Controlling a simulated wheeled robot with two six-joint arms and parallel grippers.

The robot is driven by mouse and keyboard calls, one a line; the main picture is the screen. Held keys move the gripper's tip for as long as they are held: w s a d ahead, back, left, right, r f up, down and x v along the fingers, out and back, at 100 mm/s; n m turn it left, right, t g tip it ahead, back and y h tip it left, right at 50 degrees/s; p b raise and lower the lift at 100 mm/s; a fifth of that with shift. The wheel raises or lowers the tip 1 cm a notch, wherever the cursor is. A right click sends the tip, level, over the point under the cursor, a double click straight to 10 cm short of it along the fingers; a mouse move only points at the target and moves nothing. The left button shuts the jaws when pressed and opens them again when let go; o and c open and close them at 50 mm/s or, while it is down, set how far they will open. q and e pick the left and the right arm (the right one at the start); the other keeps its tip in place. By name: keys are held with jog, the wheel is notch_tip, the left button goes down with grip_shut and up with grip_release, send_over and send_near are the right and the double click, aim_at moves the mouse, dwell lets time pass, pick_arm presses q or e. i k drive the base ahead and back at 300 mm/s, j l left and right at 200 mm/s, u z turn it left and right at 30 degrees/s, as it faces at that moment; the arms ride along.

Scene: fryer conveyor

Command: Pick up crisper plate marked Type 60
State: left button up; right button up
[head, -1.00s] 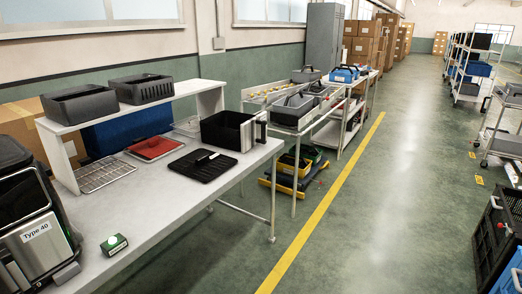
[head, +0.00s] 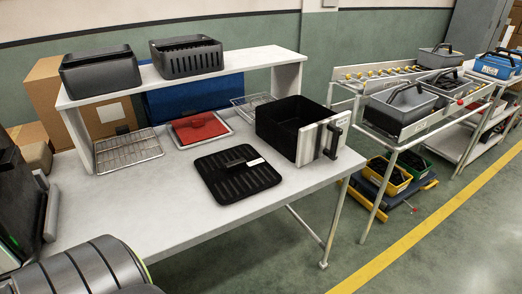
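A black ridged plate (head: 238,173) lies flat on the white table (head: 190,222), left of the black fryer basket drawer. It has a raised grip in its middle and a small pale label beside it. The writing on the label is too small to read, so I cannot tell whether it says Type 60. A red plate-like piece (head: 199,128) lies behind it on the table, with a dark grip on top and a wire edge around it. Neither of my grippers is in view, and nothing touches the black plate.
The open black drawer (head: 285,127) with a steel front stands right of the plate. A wire rack (head: 128,152) lies to the left. Two dark bins (head: 101,71) (head: 187,58) stand on the raised shelf (head: 282,57). A dark appliance (head: 18,208) is at the left edge. The table's front is clear.

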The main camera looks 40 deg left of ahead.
aim_at(231, 175)
jog(key=i, duration=0.7)
jog(key=i+l+u, duration=0.1)
jog(key=i, duration=0.6)
jog(key=i+u, duration=0.15)
jog(key=u, duration=0.25)
jog(key=i+l+u, duration=0.1)
jog(key=u, duration=0.3)
jog(key=i+l+u, duration=0.15)
jog(key=u, duration=0.25)
jog(key=i+l+u, duration=0.2)
jog(key=u, duration=0.15)
